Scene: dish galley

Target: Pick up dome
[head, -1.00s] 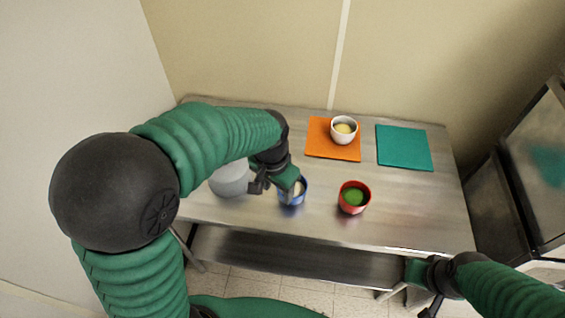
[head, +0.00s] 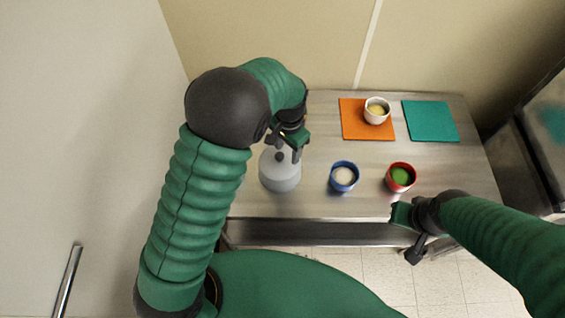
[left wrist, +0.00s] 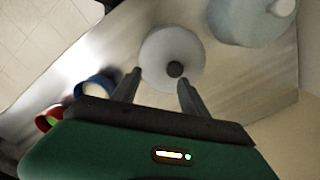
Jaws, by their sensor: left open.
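The dome (head: 281,179) is a pale grey rounded cover with a dark knob on top, standing on the metal table in the head view. In the left wrist view the dome (left wrist: 158,52) shows from above, its dark knob in line with the gap between my fingers. My left gripper (head: 286,146) is open and empty, just above the dome by the knob; whether it touches is unclear. My right gripper (head: 405,235) is at the table's front edge, away from the dome; its jaw state is unclear.
A blue bowl (head: 344,177) and a red bowl (head: 402,178) stand right of the dome. A white bowl (head: 377,110) sits on an orange mat (head: 353,124); a teal mat (head: 430,121) is bare. A pale rounded object (left wrist: 245,22) shows in the left wrist view.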

